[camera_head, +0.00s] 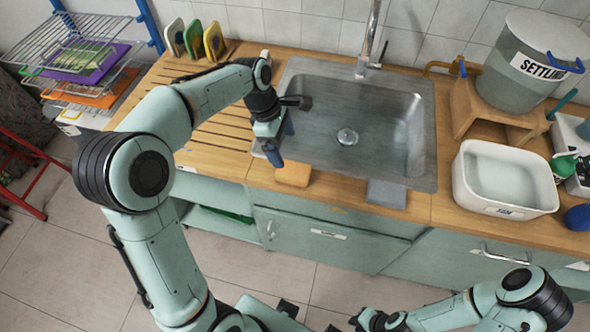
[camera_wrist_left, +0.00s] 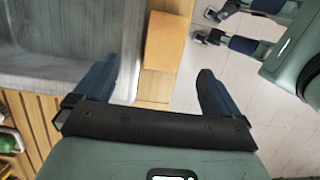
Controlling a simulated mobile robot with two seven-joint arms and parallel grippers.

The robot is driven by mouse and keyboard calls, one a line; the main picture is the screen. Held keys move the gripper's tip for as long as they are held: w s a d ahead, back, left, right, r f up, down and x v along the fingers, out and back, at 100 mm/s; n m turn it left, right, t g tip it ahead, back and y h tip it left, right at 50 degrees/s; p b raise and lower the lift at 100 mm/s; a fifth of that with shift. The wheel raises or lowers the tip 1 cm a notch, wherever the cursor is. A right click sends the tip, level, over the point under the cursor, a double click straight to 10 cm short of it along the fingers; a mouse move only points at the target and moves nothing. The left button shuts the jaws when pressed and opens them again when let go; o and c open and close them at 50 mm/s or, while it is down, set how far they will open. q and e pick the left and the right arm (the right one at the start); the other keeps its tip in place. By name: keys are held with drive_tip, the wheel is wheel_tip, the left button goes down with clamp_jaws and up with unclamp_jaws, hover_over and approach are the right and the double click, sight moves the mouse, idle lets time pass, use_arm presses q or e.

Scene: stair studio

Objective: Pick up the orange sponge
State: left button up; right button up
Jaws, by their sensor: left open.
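The orange sponge (camera_head: 293,173) lies on the wooden counter's front strip, just in front of the sink. In the left wrist view the orange sponge (camera_wrist_left: 165,42) shows as a block beyond the fingertips, between their lines and nearer the left finger. My left gripper (camera_head: 279,148) is above the counter edge beside the sponge, pointing down. In the wrist view its two blue fingers (camera_wrist_left: 158,82) are apart with nothing between them. My right gripper (camera_head: 368,320) is low at the bottom edge of the head view, far from the sponge; its jaws are too small to read.
The metal sink (camera_head: 420,140) is behind the sponge. A grey block (camera_head: 386,193) lies to the sponge's right on the front edge. A white tub (camera_head: 505,207) and a large bucket (camera_head: 520,75) stand at right. Several coloured boards (camera_head: 193,38) stand at back left.

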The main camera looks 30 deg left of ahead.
use_arm(q)
hover_over(292, 170)
drive_tip(key=a, duration=0.2)
drive_tip(key=x, duration=0.4)
drive_tip(key=shift+w+a+f, duration=0.1)
drive_tip(key=shift+a, duration=0.2)
drive_tip(key=x, duration=0.4)
drive_tip(key=shift+s+d+f+b, duration=0.1)
drive_tip(key=shift+s+f+b, duration=0.1)
drive_tip(key=shift+s+b, duration=0.2)
drive_tip(key=shift+w+d+f, duration=0.1)
drive_tip(key=shift+f, duration=0.2)
drive_tip(key=shift+f, duration=0.25)
drive_tip(key=c, duration=1.1)
